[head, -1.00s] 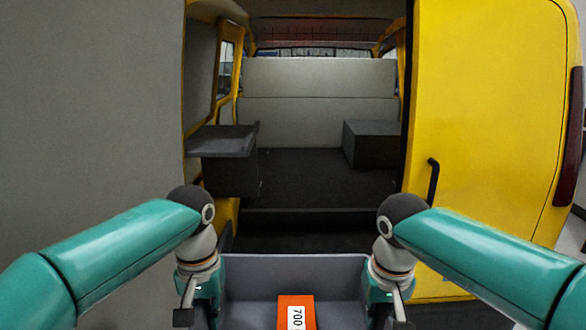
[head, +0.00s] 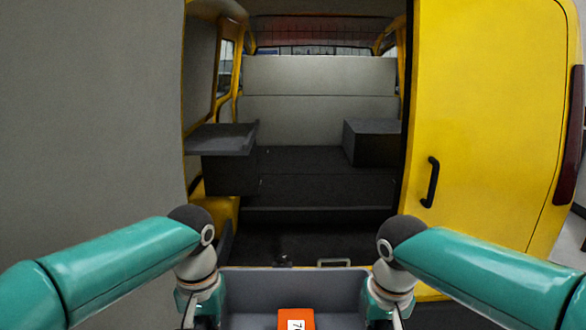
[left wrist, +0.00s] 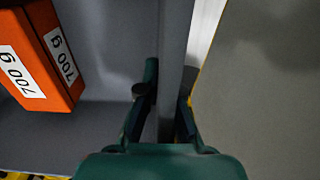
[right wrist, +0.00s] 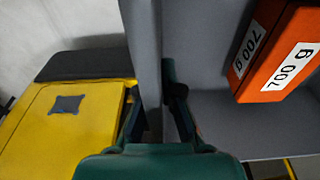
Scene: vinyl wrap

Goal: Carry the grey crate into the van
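My right gripper (right wrist: 153,100) is closed the same way on the opposite wall. The crate's near side is cut off in the head view. The van's dark floor (head: 320,188) lies beyond the crate, which is outside the van.
Inside the van, a dark ledge (head: 222,140) juts in at the left and a dark box (head: 372,142) stands at the right. The floor between them is clear. The open yellow door with its black handle (head: 430,182) is at the right; a grey panel (head: 90,120) fills the left.

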